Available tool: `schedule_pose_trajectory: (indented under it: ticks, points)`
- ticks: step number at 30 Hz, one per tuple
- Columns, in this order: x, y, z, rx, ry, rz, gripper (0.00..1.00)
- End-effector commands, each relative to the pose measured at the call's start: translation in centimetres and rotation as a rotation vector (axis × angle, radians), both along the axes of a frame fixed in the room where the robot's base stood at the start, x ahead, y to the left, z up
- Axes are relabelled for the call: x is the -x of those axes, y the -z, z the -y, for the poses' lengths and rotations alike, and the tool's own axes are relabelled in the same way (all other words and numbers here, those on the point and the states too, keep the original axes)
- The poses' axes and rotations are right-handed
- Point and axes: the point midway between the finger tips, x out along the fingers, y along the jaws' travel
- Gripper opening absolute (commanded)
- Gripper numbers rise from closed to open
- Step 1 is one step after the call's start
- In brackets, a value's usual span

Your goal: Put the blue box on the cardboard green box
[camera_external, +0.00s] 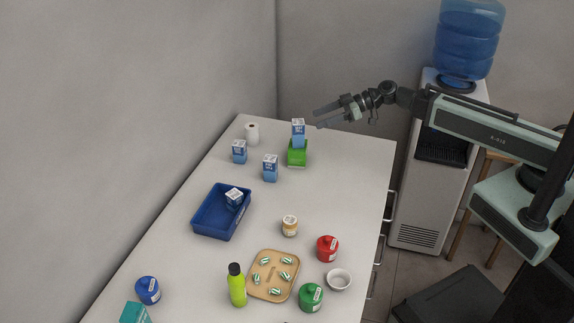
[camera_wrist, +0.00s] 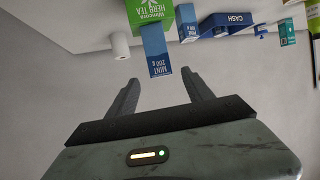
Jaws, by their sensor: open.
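A blue box (camera_external: 298,130) stands upright on top of the cardboard green box (camera_external: 297,155) near the far end of the counter. The wrist view appears upside down. There the blue box (camera_wrist: 158,52) is marked MINT and meets the green box (camera_wrist: 150,14), marked HERB TEA. My gripper (camera_external: 316,118) is open and empty, just right of the blue box and about level with its top in the picture.
Other blue boxes (camera_external: 239,152) (camera_external: 270,168) stand nearby, and one lies in the blue tray (camera_external: 211,233). A white roll (camera_external: 252,133) stands at the far left. Jars, a bottle and a wooden tray (camera_external: 256,287) occupy the near counter. A water cooler (camera_external: 435,190) stands beyond the right edge.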

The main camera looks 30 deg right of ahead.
Motion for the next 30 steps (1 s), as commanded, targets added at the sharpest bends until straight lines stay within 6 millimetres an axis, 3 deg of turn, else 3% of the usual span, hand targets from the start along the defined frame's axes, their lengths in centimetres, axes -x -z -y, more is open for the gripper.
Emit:
schedule_pose_trajectory:
  ticks: [3,8,16,19,20,23,27,30]
  points:
    - [0.8,-1.0,1.8,0.0,0.0,-0.001,0.6]
    - [1.1,-1.2,2.6,0.0,-0.001,0.0,0.6]
    - [1.1,-1.1,2.6,0.001,-0.001,-0.001,0.6]
    - [0.7,0.1,4.5,0.038,0.018,-0.051,0.6]
    - [0.5,1.0,5.8,0.067,0.033,-0.091,0.6]
    - [0.0,5.4,13.4,0.217,0.147,-0.302,0.6]
    - [1.1,11.0,27.2,0.452,0.459,-0.657,0.6]
    - [2.9,12.9,35.8,0.575,0.709,-0.85,0.6]
